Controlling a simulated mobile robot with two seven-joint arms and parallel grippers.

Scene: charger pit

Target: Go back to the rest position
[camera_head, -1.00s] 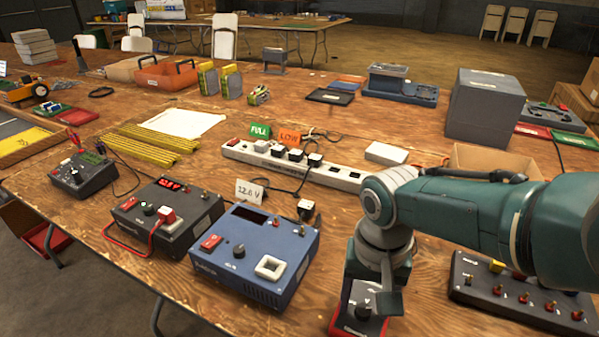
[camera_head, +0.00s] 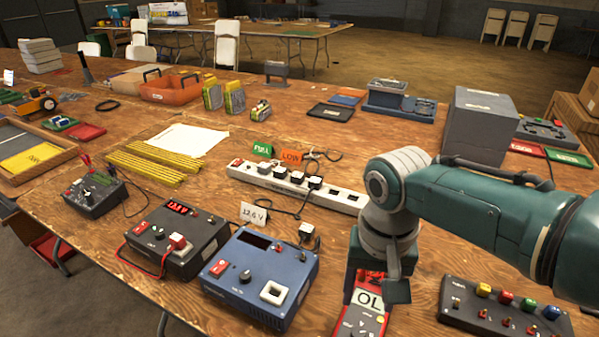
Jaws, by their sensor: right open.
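My right arm comes in from the right, and its gripper (camera_head: 376,284) points down at the lower middle, above a red and grey meter (camera_head: 361,321) whose screen reads OL. The gripper is open, and nothing shows between its fingers. It hides the upper part of the meter, and I cannot tell the exact gap between them. My left gripper is not in view.
A blue power unit (camera_head: 247,300) and a dark charger (camera_head: 163,245) stand left of my gripper. A white power strip (camera_head: 330,197) lies behind it. A switch box (camera_head: 470,319) is at the lower right. A grey box (camera_head: 478,125) stands behind my arm.

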